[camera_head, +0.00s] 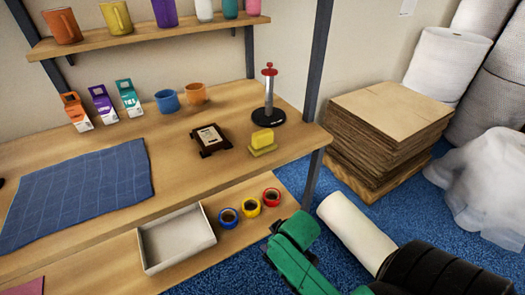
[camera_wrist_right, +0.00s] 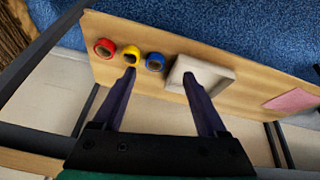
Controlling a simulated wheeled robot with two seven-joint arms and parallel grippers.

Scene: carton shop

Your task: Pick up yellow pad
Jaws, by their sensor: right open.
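The yellow pad (camera_head: 262,137) lies on the wooden tabletop near its right end, in the head view. It looks like a yellow block resting on a flat yellow base. My right gripper (camera_wrist_right: 160,76) is open and empty in the right wrist view, its two dark fingers apart above the lower shelf. In the head view my green right arm comes in from the lower right, below and in front of the tabletop, apart from the pad. The pad is not in the right wrist view. My left gripper is in neither view.
A red-topped stand (camera_head: 269,95) stands just behind the pad, and a dark framed block (camera_head: 211,139) lies left of it. A blue cloth (camera_head: 80,192) covers the table's left. The lower shelf holds a white tray (camera_head: 146,250) and tape rolls (camera_head: 250,207). A post (camera_head: 317,60) rises at right.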

